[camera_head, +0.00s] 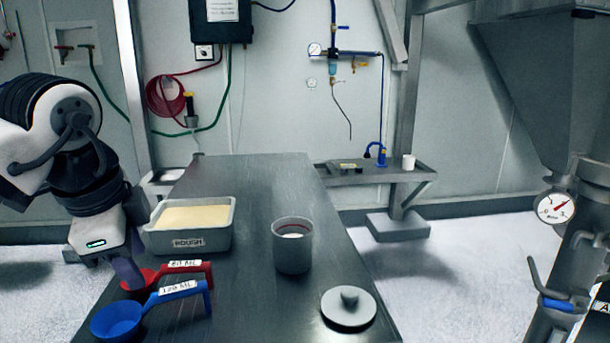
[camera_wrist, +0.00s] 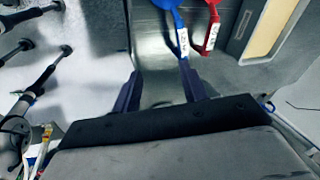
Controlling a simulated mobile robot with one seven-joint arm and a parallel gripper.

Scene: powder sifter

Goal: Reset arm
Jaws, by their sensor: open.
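My gripper (camera_wrist: 160,92) is open and empty in the wrist view, its two dark fingers apart above the table edge. In the head view my gripper (camera_head: 128,272) is at the left, by the table's left edge. A red scoop (camera_head: 190,272) and a blue scoop (camera_head: 125,318) lie on the dark table (camera_head: 262,195) close to it, both with white labels. Their handles also show at the top of the wrist view, the blue one (camera_wrist: 182,40) and the red one (camera_wrist: 211,35). The blue handle's end appears close to the right finger; contact cannot be told.
A grey bin marked ROUGH (camera_head: 190,240) holds pale powder behind the scoops. A grey cup (camera_head: 293,250) with white contents and a round knobbed lid (camera_head: 348,307) are to the right. A metal hopper (camera_head: 555,80) stands at far right. The table's back is clear.

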